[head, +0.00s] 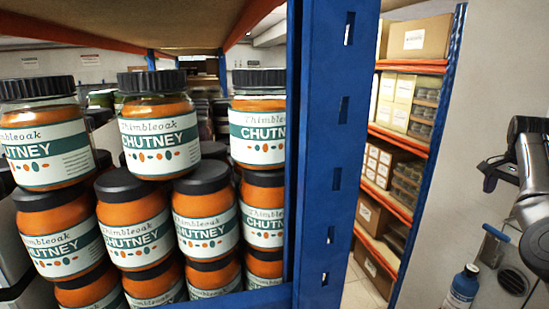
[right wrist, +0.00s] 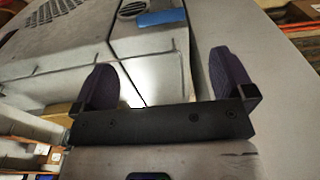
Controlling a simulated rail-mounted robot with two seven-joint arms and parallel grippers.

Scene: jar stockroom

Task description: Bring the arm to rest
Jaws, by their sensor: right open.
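My right gripper (head: 490,178) is at the right edge of the head view, on the dark end of my right arm. It is held in front of a pale surface, apart from the jars. In the right wrist view its two dark purple fingers (right wrist: 165,75) stand wide apart with nothing between them. My left gripper is not seen.
Stacked orange chutney jars (head: 160,141) with dark lids fill the left of the head view. A blue rack upright (head: 335,140) stands mid-view. Shelves with boxes (head: 417,38) are behind it. A blue bottle (head: 462,287) is low at the right, below my right arm.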

